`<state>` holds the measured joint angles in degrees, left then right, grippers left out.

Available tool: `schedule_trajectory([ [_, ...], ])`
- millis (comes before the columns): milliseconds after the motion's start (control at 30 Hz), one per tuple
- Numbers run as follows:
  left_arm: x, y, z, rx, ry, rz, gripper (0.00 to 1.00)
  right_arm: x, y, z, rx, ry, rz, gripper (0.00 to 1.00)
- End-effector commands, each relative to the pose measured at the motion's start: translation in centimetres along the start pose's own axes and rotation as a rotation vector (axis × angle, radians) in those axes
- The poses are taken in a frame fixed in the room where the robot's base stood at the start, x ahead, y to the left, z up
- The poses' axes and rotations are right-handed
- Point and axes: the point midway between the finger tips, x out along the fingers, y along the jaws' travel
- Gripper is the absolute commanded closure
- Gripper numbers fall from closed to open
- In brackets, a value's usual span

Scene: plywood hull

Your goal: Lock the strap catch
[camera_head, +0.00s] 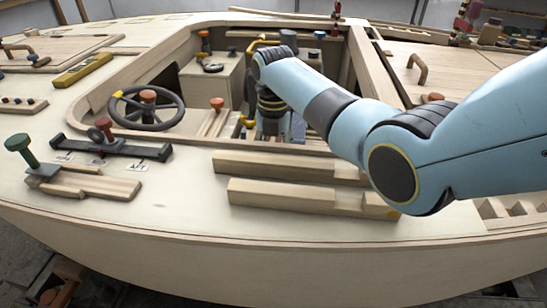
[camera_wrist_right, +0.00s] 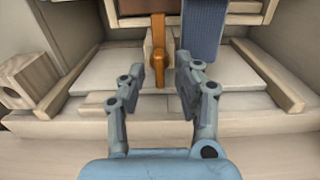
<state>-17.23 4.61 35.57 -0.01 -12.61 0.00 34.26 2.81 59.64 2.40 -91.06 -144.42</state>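In the right wrist view, an orange-brown lever (camera_wrist_right: 158,45), which looks like the strap catch, hangs upright from an orange crosspiece. A blue-grey woven strap (camera_wrist_right: 204,28) hangs just to its right. My right gripper (camera_wrist_right: 160,75) is open, one finger on each side of the lever's lower end, with nothing visibly clamped. In the head view my right arm reaches down into the cockpit and hides the catch; its gripper is mostly hidden behind the cockpit's near edge. My left gripper is not in view.
The wooden cockpit rim (camera_head: 213,25) surrounds the reach. A black steering wheel (camera_head: 147,108) stands at the cockpit's left. Wooden rails (camera_head: 280,194) lie on the near deck. In the wrist view, wooden strips (camera_wrist_right: 267,78) flank a pale panel, with a block (camera_wrist_right: 28,82) at far left.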

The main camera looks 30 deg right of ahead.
Motion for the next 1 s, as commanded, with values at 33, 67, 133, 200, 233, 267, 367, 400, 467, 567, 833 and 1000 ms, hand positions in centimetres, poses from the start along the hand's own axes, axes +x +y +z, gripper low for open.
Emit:
schedule_trajectory([
  [33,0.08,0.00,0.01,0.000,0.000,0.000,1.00,0.17,0.02,0.01,0.000,0.000,0.000,0.67],
  [67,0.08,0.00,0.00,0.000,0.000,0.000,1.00,0.20,0.02,0.01,0.000,0.000,0.000,0.67],
  [133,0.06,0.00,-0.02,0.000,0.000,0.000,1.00,0.19,0.02,0.01,0.000,-0.001,0.000,0.67],
  [200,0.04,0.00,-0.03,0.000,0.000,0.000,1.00,0.16,0.02,0.02,0.000,-0.001,0.000,0.67],
  [233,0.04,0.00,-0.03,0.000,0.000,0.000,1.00,0.15,0.03,0.02,0.000,-0.001,0.001,0.67],
  [267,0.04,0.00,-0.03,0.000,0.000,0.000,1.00,0.15,0.03,0.02,0.000,-0.001,0.001,0.67],
  [367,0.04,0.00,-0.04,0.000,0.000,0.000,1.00,0.15,0.02,0.02,0.000,0.000,0.000,0.78],
  [400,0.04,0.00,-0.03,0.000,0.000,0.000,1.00,0.15,0.02,0.02,0.000,0.000,0.000,0.83],
  [467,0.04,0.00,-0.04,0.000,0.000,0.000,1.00,0.15,0.02,0.01,0.000,0.000,0.000,0.91],
  [567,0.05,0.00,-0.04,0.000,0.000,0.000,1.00,0.15,0.02,0.01,0.000,0.000,0.000,1.00],
  [833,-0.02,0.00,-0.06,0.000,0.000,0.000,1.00,0.13,0.01,0.01,0.004,0.000,0.000,1.00],
  [1000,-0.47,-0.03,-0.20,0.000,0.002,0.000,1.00,-0.01,0.03,0.01,0.038,0.000,0.000,1.00],
])
